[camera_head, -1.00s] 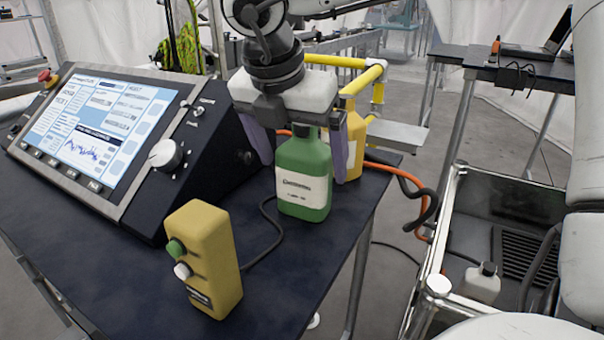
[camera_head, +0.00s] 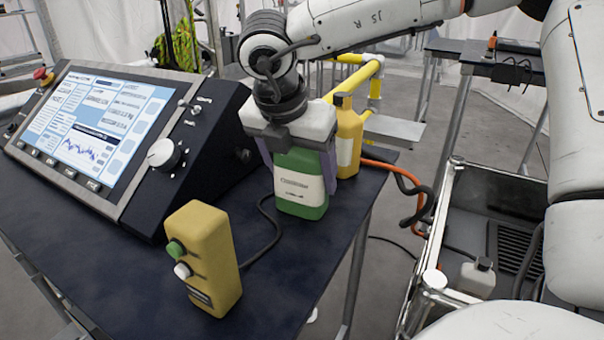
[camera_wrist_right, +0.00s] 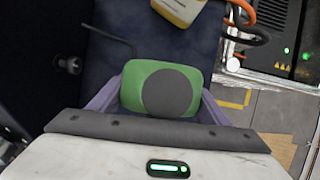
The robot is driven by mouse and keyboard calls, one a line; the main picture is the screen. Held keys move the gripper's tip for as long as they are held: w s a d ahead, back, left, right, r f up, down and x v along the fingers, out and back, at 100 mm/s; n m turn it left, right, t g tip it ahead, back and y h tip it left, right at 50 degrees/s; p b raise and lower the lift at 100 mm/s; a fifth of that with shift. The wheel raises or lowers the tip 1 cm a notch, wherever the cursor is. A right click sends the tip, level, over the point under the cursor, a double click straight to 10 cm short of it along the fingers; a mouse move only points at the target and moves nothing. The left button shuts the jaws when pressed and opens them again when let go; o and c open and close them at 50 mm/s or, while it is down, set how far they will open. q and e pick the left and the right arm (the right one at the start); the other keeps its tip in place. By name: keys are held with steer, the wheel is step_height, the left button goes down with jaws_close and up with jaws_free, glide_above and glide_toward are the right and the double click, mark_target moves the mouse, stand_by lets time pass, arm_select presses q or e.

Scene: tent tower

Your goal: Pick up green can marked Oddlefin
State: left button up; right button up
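The green can (camera_head: 300,206) with a pale label stands upright on the dark table. The label's text is too small to read. My right gripper (camera_head: 298,180) has come down over it from above, one finger on either side. In the right wrist view the green can (camera_wrist_right: 129,88) with its round dark grey cap (camera_wrist_right: 168,92) sits between the fingers. The fingers lie close along its sides; I cannot tell whether they press on it. The can rests on the table. My left gripper is not in view.
A yellow bottle (camera_head: 347,132) stands just behind and right of the can. A yellow button box (camera_head: 212,255) with a cable stands in front on the table (camera_head: 130,270). A console with a screen (camera_head: 90,130) is at left. A small pale bottle (camera_head: 477,280) is in the crate at right.

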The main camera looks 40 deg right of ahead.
steer(key=c, duration=0.3)
steer(key=shift+r, duration=0.1)
steer(key=shift+r, duration=0.1)
